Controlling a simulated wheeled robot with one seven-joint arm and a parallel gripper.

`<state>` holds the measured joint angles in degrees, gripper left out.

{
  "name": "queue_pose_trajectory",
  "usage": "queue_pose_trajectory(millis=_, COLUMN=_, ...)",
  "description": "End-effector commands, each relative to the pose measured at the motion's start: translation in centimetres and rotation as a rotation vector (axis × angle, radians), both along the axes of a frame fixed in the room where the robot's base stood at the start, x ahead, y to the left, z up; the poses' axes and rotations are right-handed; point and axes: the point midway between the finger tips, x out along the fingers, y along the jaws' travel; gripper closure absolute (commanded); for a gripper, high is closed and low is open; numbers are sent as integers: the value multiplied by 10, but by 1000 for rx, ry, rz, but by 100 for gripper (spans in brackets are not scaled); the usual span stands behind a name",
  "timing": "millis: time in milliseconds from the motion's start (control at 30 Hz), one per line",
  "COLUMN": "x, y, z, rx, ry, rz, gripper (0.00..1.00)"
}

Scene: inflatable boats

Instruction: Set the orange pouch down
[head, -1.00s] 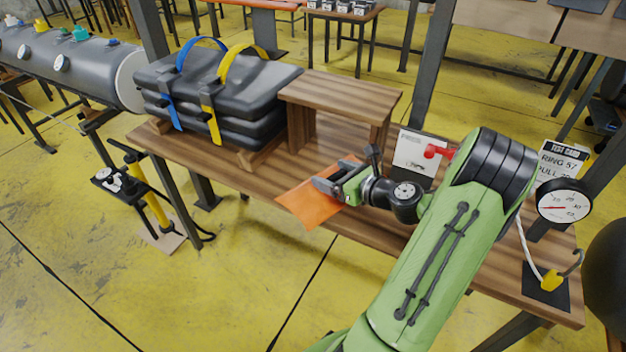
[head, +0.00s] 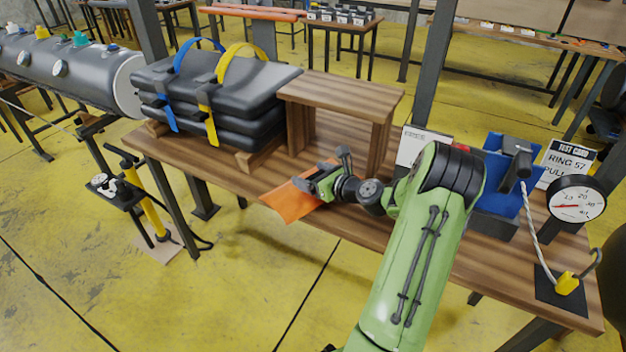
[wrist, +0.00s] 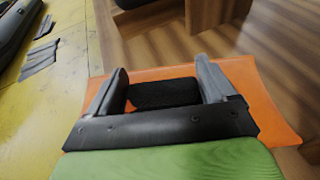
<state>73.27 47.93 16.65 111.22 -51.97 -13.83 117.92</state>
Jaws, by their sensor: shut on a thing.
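The orange pouch (head: 290,203) is a flat orange sheet-like piece at the front edge of the wooden table (head: 240,178), just in front of the small wooden stand. Part of it reaches out past the table's edge. My gripper (head: 318,178) is shut on the pouch. In the wrist view, the two grey fingers of my gripper (wrist: 160,90) stand on either side of a black patch on the pouch (wrist: 268,95), with orange showing around them. Whether the pouch touches the tabletop is hard to tell.
A wooden stand (head: 340,90) is close behind my gripper. Strapped black folded boats (head: 220,95) lie at the left. A blue clamp device (head: 497,175), a test card (head: 565,165) and a round gauge (head: 577,205) are at the right.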

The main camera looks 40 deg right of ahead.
Motion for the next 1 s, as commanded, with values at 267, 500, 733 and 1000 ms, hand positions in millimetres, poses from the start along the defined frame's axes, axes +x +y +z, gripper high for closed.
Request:
queue_pose_trajectory(millis=267, x=-1, y=0, z=0, rx=4, ry=4, rz=0, gripper=0)
queue_pose_trajectory(millis=500, x=-19, y=-2, z=7, rx=5, ry=5, rz=-6, gripper=0)
queue_pose_trajectory(millis=733, x=-79, y=-2, z=27, rx=6, ry=5, rz=-7, gripper=0)
queue_pose_trajectory(millis=1000, x=-113, y=1, z=37, rx=-5, ry=7, rz=7, gripper=0)
